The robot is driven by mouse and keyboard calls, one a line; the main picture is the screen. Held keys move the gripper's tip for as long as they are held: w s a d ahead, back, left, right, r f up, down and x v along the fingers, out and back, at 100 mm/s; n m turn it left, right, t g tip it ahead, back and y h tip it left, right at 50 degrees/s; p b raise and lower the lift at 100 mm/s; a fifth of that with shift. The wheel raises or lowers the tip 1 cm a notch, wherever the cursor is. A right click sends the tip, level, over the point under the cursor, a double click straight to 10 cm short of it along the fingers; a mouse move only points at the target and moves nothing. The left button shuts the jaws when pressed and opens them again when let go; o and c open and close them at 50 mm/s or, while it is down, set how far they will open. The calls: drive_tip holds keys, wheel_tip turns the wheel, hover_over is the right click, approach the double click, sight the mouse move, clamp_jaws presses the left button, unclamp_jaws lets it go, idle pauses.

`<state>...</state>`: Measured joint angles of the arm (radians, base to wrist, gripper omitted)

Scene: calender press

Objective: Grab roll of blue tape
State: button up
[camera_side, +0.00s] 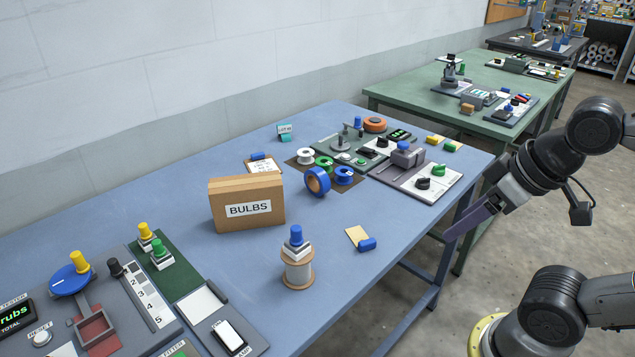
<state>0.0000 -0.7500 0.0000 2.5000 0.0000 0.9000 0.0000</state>
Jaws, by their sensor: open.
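A roll of blue tape (312,188) with a tan core stands upright on its edge on the blue table (385,255), right of the bulbs box. My gripper (453,231) is at the right, past the table's right edge and clear of the tape. Its fingers point down and left, and it is open with nothing seen between them. One finger largely hides the other from this side.
A cardboard box marked BULBS (230,209) stands left of the tape. White, green and blue spools (345,177) lie close behind and beside it. A wire spool with a blue-knobbed piece on top (298,272) stands in front. A grey-and-white control panel (430,192) lies to the right.

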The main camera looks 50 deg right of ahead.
drive_tip(key=w+d+r+t, duration=0.1)
drive_tip(key=w+r, duration=0.4)
drive_tip(key=w, duration=0.4)
drive_tip(key=w+r+t, duration=0.1)
drive_tip(key=w+r, duration=0.5)
drive_tip(key=w, duration=0.2)
drive_tip(key=g, duration=0.3)
hover_over(319, 171)
drive_tip(key=s, duration=0.4)
wheel_tip(319, 171, down, 16)
drive_tip(key=f, duration=0.1)
drive_tip(key=shift+m, duration=0.4)
drive_tip(key=x, duration=0.6)
drive_tip(key=shift+w+d+f, duration=0.1)
drive_tip(key=shift+w+f, duration=0.05)
drive_tip(key=shift+x, duration=2.9)
